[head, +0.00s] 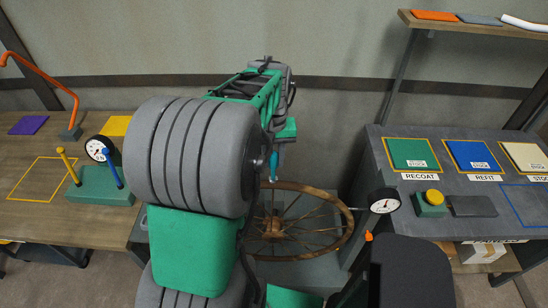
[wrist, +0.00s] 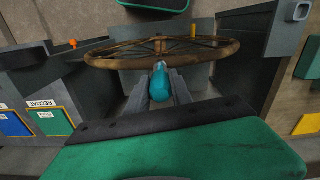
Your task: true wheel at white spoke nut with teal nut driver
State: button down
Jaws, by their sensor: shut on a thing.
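The wooden spoked wheel (head: 338,240) lies flat over a grey stand, right of my arm in the head view. In the wrist view the wheel (wrist: 110,60) spans the space ahead of my gripper. My gripper (wrist: 160,84) is shut on the teal nut driver (wrist: 161,88), whose pale tip points toward the wheel's near rim. The driver (head: 273,165) also shows in the head view, above the wheel's far left rim. I cannot tell whether its tip touches the rim. The white spoke nut cannot be made out. My arm hides the wheel's left side in the head view.
A dial gauge (head: 384,201) stands at the wheel's right, with an orange-tipped part (head: 368,236) nearby. The right bench (head: 440,185) holds coloured pads and a yellow button (head: 434,196).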

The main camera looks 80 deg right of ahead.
jog(key=shift+m, duration=0.9)
jog(key=n, duration=0.3)
notch_tip(320, 180, up, 5)
jog(key=p, duration=0.3)
jog(key=shift+f, duration=0.15)
